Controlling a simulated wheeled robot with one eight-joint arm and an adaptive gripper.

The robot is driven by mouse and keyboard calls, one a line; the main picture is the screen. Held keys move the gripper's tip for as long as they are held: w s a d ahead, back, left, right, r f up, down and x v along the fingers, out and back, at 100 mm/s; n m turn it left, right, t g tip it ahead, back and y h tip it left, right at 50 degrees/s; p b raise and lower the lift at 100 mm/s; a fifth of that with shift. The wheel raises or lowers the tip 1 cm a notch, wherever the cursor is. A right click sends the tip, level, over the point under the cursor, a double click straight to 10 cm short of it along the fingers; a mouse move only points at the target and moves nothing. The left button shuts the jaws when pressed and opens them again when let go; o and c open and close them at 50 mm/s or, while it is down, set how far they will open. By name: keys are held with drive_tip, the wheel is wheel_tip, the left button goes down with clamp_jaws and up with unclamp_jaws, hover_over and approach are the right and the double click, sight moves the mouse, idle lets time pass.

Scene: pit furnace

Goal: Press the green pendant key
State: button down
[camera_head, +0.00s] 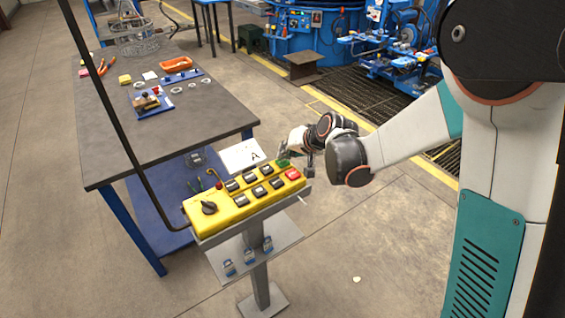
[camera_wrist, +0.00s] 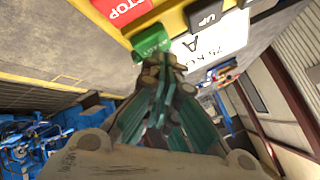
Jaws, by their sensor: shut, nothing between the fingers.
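The green pendant key (camera_head: 283,162) is at the far right corner of the yellow pendant box (camera_head: 229,204), beside the red key (camera_head: 293,174). In the wrist view the green key (camera_wrist: 151,41) carries a label I cannot fully read, and the red key (camera_wrist: 124,9) reads STOP. My gripper (camera_head: 286,153) is shut and empty, right by the green key. In the wrist view the closed fingertips (camera_wrist: 157,66) overlap the lower edge of the green key. I cannot tell whether they touch it.
Several black keys, one marked UP (camera_wrist: 208,20), and a black rotary knob (camera_head: 208,207) share the box. A white card marked A (camera_head: 241,155) stands behind it. A workbench (camera_head: 190,125) with parts is at left. Open floor (camera_head: 370,240) lies to the right.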

drive_tip(key=shift+f+b, duration=0.4)
drive_tip(key=shift+f, duration=0.05)
idle(0.7)
drive_tip(key=shift+r, duration=0.1)
drive_tip(key=shift+r+p, duration=0.55)
drive_tip(key=shift+r, duration=0.25)
drive_tip(key=shift+r, duration=0.1)
drive_tip(key=shift+r+p, duration=1.65)
drive_tip(key=shift+r, duration=0.8)
